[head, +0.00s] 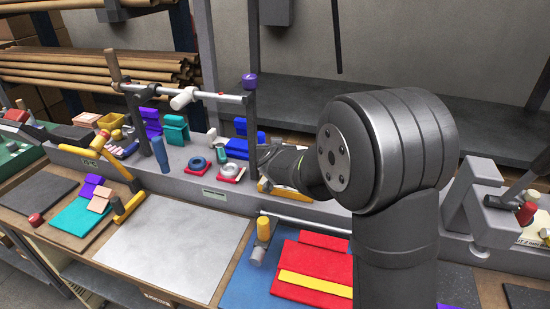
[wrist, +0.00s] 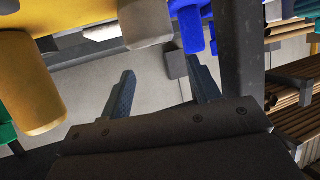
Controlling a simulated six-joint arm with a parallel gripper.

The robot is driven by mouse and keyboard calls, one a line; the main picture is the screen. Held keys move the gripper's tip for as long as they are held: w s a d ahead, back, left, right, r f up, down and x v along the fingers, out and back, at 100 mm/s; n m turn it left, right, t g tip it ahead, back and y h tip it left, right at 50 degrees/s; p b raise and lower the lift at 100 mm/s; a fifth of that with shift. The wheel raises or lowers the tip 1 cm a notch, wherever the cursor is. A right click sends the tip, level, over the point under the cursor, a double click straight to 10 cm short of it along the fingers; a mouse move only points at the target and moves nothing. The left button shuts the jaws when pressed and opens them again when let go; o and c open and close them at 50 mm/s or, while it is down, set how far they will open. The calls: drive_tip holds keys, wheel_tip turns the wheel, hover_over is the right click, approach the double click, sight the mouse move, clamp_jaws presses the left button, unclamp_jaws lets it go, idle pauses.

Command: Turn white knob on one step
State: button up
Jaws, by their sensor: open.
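A white cylindrical knob (head: 183,98) sits on the grey horizontal bar (head: 215,97) above the bench in the head view. My gripper (head: 268,157) is right of the dark upright post, lower than the knob and apart from it; its tips are hard to make out there. In the wrist view my gripper (wrist: 158,75) has its two fingers spread, with nothing between them. Any marking on the knob is too small to read.
Blue blocks (head: 240,146), teal blocks (head: 175,130) and ring pieces on red pads (head: 198,164) stand along the shelf.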

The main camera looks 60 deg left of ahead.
drive_tip(key=w+d+r, duration=0.4)
drive_tip(key=w+d, duration=0.1)
drive_tip(key=w+d+r, duration=0.2)
drive_tip(key=d, duration=0.1)
drive_tip(key=shift+w+d+r, duration=0.2)
drive_tip(key=shift+w, duration=0.15)
drive_tip(key=shift+a+f, duration=0.1)
drive_tip(key=s+a+f, duration=0.4)
drive_tip(key=s+a, duration=0.1)
drive_tip(key=s+a+f, duration=0.2)
drive_tip(key=a, duration=0.1)
drive_tip(key=shift+s+a+f, duration=0.1)
drive_tip(key=shift+s+f, duration=0.25)
drive_tip(key=shift+s, duration=0.05)
wheel_tip(320, 180, down, 3)
drive_tip(key=shift+a+r, duration=0.15)
drive_tip(key=shift+r, duration=0.05)
drive_tip(key=shift+f, duration=0.9)
drive_tip(key=shift+r, duration=0.1)
